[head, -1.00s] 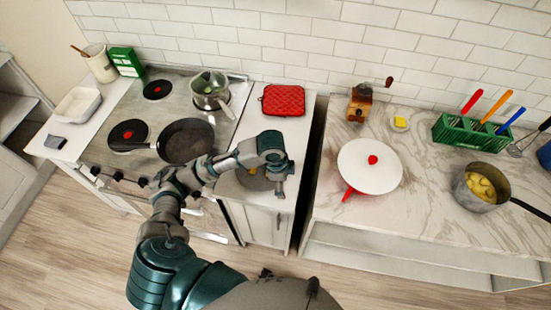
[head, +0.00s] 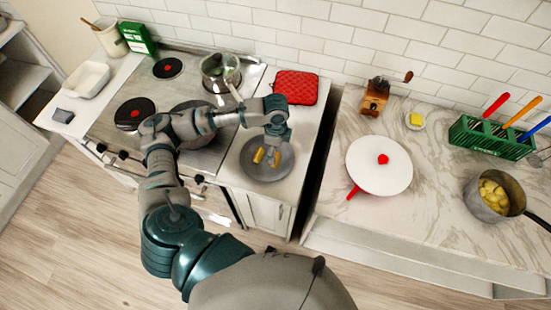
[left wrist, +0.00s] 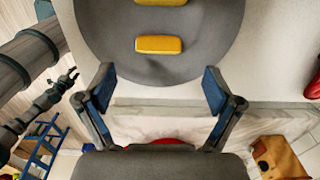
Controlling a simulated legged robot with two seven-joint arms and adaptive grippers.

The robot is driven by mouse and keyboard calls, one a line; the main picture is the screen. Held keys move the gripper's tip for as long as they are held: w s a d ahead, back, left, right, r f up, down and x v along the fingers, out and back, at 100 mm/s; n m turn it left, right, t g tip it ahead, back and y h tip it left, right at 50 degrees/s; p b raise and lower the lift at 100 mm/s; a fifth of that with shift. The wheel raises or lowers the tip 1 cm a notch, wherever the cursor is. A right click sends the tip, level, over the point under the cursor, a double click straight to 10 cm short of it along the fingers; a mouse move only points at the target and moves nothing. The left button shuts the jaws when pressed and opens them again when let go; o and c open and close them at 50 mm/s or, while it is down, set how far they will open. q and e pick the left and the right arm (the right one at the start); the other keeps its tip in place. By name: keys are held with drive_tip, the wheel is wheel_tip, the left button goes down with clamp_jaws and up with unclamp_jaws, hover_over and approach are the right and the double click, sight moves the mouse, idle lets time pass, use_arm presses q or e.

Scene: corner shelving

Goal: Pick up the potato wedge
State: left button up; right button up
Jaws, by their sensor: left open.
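Two yellow potato wedges, one (head: 258,155) on the left and one (head: 276,158) on the right, lie on a round grey plate (head: 267,174) on the white counter right of the stove. In the left wrist view the nearer wedge (left wrist: 160,44) lies whole on the plate (left wrist: 105,30), and the other (left wrist: 160,2) is cut by the top edge. My left gripper (left wrist: 160,88) is open and empty, its fingers spread wider than the nearer wedge. In the head view my left gripper (head: 270,142) hangs over the plate's far side.
A dark frying pan (head: 195,110), partly behind my arm, and a pot (head: 220,75) stand on the stove. A red pot holder (head: 296,87) lies behind the plate. A gap separates this counter from the marble one with a white-lidded pan (head: 375,180).

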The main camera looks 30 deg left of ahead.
use_arm(q)
drive_tip(key=shift+s+a+f, duration=0.1)
drive_tip(key=shift+a+f, duration=0.05)
drive_tip(key=shift+f, duration=0.45)
wheel_tip(320, 180, down, 4)
drive_tip(key=shift+a+f, duration=0.15)
drive_tip(key=shift+f, duration=0.1)
drive_tip(key=c, duration=1)
